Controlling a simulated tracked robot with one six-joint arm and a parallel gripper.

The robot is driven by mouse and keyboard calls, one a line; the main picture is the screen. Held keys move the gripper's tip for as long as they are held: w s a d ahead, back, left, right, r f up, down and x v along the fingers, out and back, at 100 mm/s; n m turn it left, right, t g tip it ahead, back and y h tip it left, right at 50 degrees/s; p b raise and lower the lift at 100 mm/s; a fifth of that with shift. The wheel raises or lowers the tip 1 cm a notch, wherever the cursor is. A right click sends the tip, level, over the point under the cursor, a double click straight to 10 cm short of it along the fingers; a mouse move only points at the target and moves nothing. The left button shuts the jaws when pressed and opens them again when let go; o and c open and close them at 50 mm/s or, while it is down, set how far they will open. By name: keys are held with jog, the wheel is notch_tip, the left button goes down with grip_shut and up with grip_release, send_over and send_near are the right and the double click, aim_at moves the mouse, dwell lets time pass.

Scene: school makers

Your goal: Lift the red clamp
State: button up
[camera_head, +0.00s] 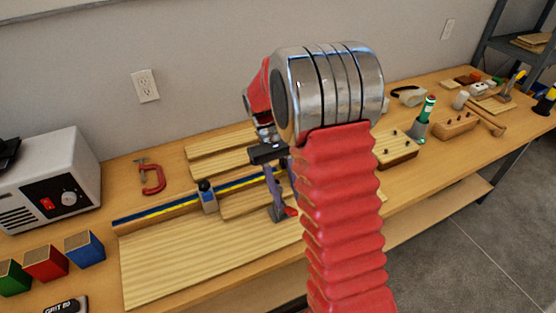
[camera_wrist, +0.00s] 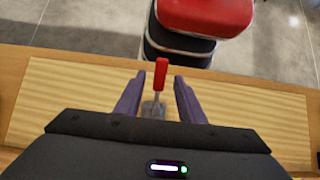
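The red clamp (camera_head: 151,176) is a C-shaped clamp with a grey screw. It lies on the table near the wall in the head view, left of my arm. My gripper (camera_head: 279,195) is well to its right, pointing down over a pale board. In the wrist view my gripper (camera_wrist: 160,77) has its purple-grey fingers apart. A small red-handled tool with a grey metal base (camera_wrist: 153,108) shows between the fingers, with gaps on both sides. The wrist view does not show the C-shaped clamp.
A striped pale board (camera_head: 180,260) lies under my gripper. A grey box (camera_head: 50,178) stands left of the clamp. Coloured blocks (camera_head: 84,248) sit at front left.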

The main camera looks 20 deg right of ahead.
jog(key=v, duration=1.1)
jog(key=shift+w+r, duration=0.2)
notch_tip(320, 180, down, 5)
jog(key=a+t, duration=0.1)
jog(key=t, duration=0.2)
jog(key=s+a+r+t, duration=0.3)
jog(key=s+r+t, duration=0.2)
jog(key=s, duration=0.5)
jog(key=s+a+r+t, duration=0.4)
jog(key=s+r+t, duration=0.1)
jog(key=s, duration=0.5)
jog(key=shift+a+r, duration=0.15)
jog(key=shift+r, duration=0.05)
dwell(2.6)
